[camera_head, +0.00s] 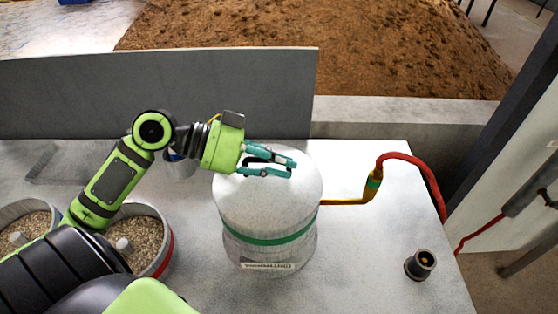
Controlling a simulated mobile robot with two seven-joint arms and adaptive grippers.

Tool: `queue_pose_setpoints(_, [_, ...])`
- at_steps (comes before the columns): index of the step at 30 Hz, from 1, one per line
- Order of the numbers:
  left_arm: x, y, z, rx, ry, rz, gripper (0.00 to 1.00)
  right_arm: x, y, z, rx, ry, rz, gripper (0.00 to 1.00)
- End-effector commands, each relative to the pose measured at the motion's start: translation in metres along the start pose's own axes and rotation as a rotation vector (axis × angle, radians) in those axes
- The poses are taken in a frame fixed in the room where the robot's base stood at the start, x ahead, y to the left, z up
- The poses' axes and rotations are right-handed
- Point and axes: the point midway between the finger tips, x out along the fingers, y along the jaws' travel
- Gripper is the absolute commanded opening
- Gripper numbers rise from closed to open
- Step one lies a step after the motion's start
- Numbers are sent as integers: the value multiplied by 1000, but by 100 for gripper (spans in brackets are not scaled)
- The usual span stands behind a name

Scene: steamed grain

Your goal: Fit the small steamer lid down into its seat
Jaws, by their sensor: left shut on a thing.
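A pale, round-topped steamer (240,205) with a green band and a printed label stands on the table, right of the picture's middle left. My left gripper (291,168), with teal fingers, reaches in from the left over the top of the steamer. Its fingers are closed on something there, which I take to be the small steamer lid. The lid's outline does not stand out from the pale top, and the fingers cover part of it. I cannot tell whether it is seated or level. My right gripper is not in view.
Pots of grain, one at the far left (60,214) and one with a red band (168,254), stand under my left arm. A red hose (425,175) joins a brass pipe (348,202) at the steamer's right. A dark socket (420,265) stands front right. A grey panel (250,85) rises behind.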

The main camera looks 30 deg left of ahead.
Motion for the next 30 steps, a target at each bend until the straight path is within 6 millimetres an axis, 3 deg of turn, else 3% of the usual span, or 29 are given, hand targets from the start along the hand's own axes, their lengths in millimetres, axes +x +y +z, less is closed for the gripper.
queue_pose_setpoints(7, [0, 0, 0, 1, 3, -1, 0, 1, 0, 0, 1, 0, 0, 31])
queue_pose_setpoints(9, [0, 0, 0, 1, 3, -1, 38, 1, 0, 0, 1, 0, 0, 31])
queue_pose_setpoints(10, [0, 0, 0, 1, 3, -1, 45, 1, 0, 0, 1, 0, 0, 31])
queue_pose_setpoints(23, [-4, 0, 2, -2, -1, -1, 45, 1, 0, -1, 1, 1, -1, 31])
queue_pose_setpoints(30, [-40, -1, 2, -3, 0, -4, 45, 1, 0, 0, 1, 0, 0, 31])
